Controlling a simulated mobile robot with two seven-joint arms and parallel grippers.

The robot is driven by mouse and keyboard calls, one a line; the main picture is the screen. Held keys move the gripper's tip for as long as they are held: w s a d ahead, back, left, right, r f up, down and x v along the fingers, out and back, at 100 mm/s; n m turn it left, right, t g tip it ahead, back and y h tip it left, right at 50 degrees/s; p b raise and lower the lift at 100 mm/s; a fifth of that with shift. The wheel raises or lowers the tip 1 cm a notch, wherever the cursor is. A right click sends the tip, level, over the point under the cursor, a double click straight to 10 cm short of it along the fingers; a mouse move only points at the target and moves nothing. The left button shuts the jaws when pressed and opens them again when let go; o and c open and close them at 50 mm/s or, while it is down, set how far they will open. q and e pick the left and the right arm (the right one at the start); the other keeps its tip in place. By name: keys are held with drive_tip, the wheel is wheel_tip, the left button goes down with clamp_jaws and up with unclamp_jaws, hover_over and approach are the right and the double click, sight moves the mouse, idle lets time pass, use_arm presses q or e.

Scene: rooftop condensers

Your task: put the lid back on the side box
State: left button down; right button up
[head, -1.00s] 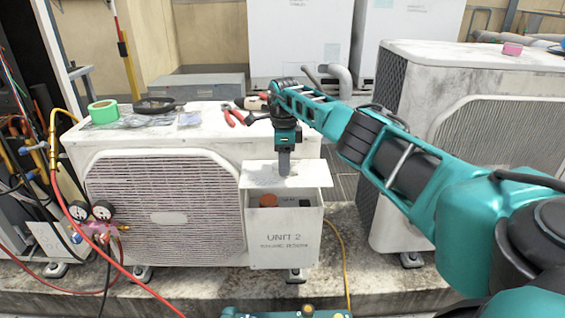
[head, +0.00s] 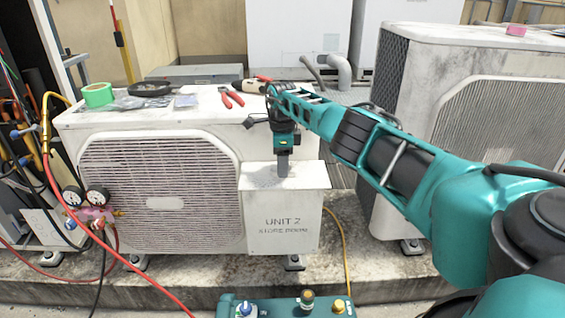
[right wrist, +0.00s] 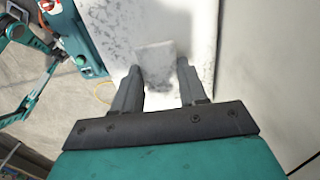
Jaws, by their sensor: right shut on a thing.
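The side box (head: 282,232), pale and marked "UNIT 2", is fixed at the right front of the condenser (head: 215,130). Its pale, dirty lid (head: 312,175) lies over the top of the box. The lid looks level, and the orange thing inside the box is now hidden. My right gripper (head: 283,172) points down from above, shut on the lid near its middle. In the right wrist view the fingers (right wrist: 160,88) stand on either side of a grey piece on the lid. My left gripper does not show.
Red pliers (head: 232,97), green tape (head: 97,95) and other items lie on the condenser's top. A second condenser (head: 480,110) stands to the right. Gauges with hoses (head: 85,198) hang at the left. A teal unit with knobs (head: 285,308) is at the bottom front.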

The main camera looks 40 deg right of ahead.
drive_tip(key=shift+w+a, duration=0.15)
idle(0.4)
idle(0.4)
drive_tip(key=shift+f, duration=0.3)
drive_tip(key=shift+f, duration=0.1)
idle(0.6)
drive_tip(key=o, duration=1.2)
drive_tip(key=shift+o, duration=0.6)
